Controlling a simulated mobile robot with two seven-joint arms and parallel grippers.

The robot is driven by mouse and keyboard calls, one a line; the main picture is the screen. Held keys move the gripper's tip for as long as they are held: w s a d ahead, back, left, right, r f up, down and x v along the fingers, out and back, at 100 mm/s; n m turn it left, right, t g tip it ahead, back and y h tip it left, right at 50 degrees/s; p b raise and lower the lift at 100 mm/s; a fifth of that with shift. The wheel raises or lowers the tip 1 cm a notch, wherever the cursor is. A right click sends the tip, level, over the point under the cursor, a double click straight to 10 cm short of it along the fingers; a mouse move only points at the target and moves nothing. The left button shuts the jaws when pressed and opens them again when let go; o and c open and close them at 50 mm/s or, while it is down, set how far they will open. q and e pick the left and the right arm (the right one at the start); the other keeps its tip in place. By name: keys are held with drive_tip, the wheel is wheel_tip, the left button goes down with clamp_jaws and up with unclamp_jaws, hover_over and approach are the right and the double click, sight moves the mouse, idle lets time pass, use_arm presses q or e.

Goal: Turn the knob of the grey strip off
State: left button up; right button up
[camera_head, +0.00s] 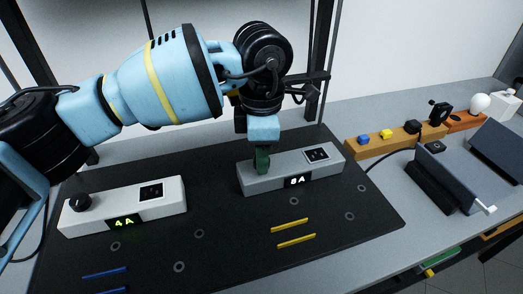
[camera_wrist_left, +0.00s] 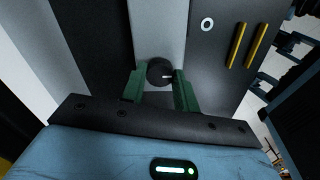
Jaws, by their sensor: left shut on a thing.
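The grey strip (camera_head: 285,174) lies on the black board, right of the white strip. Its display (camera_head: 298,181) reads what looks like 8A in white. My left gripper (camera_head: 262,160) points down over the left end of the grey strip and hides its knob in the head view. In the left wrist view the black round knob (camera_wrist_left: 160,71), with a white mark pointing right, sits between the green fingers of my left gripper (camera_wrist_left: 160,88). The gripper is shut on the knob. My right gripper is not in view.
The white strip (camera_head: 150,204) with a black knob and a green 4A display lies on the left of the board (camera_head: 225,235). Yellow and blue bars lie in front. An orange block (camera_head: 375,145) with small items and a dark grey device (camera_head: 455,175) stand at the right.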

use_arm(q)
drive_tip(key=o, duration=1)
drive_tip(key=shift+r, duration=3.9)
